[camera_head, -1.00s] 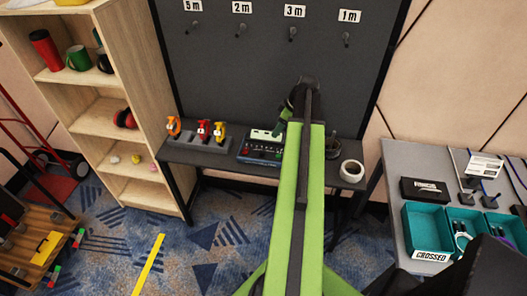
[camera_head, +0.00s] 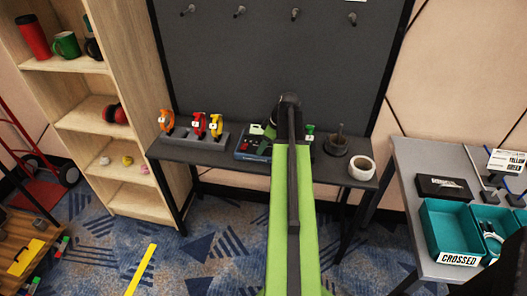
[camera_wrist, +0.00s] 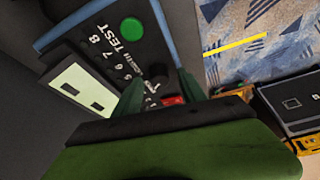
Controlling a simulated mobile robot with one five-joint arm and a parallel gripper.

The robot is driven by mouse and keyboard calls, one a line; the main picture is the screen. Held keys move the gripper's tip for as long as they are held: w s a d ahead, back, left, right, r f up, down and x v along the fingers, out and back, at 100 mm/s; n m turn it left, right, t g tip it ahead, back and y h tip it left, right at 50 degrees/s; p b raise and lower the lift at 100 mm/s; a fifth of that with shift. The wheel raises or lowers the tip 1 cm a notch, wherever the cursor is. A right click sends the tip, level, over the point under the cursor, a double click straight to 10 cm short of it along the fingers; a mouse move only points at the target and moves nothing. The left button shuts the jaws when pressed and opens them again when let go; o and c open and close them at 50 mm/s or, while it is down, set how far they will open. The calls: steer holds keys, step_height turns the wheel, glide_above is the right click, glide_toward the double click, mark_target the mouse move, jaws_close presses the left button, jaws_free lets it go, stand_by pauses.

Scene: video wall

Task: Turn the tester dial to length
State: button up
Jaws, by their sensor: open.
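The tester (camera_head: 250,150) is a dark blue box on the narrow black table, partly hidden behind my arm in the head view. In the wrist view the tester panel (camera_wrist: 108,48) fills the upper middle, with a round green button (camera_wrist: 131,29), white digits and the word TEST. A small dark knob, likely the dial (camera_wrist: 157,70), shows between my fingertips; its pointer setting is too small to read. My gripper (camera_wrist: 160,80) is open, with its green fingers close over the panel, one on each side of the knob. Contact cannot be told. A red part (camera_wrist: 172,101) shows between the fingers.
A rack with orange, red and yellow tools (camera_head: 199,128) stands left of the tester. A white tape roll (camera_head: 361,168) and a dark round holder (camera_head: 336,143) are to its right. A wooden shelf (camera_head: 135,165) is at left; a grey table (camera_head: 412,160) with teal bins is at right.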

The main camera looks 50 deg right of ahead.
jaws_close()
stand_by(0.4)
steer(key=shift+m, duration=0.4)
steer(key=shift+a+m+h, duration=0.2)
steer(key=shift+m+h, duration=0.4)
steer(key=shift+m, duration=0.4)
steer(key=m+h, duration=0.1)
steer(key=m, duration=0.2)
steer(key=shift+a+m, duration=0.1)
steer(key=shift+m, duration=0.2)
steer(key=m+h, duration=0.2)
steer(key=m, duration=0.2)
steer(key=shift+m+g+h, duration=0.4)
steer(key=shift+m+g, duration=0.2)
steer(key=shift+m, duration=1.1)
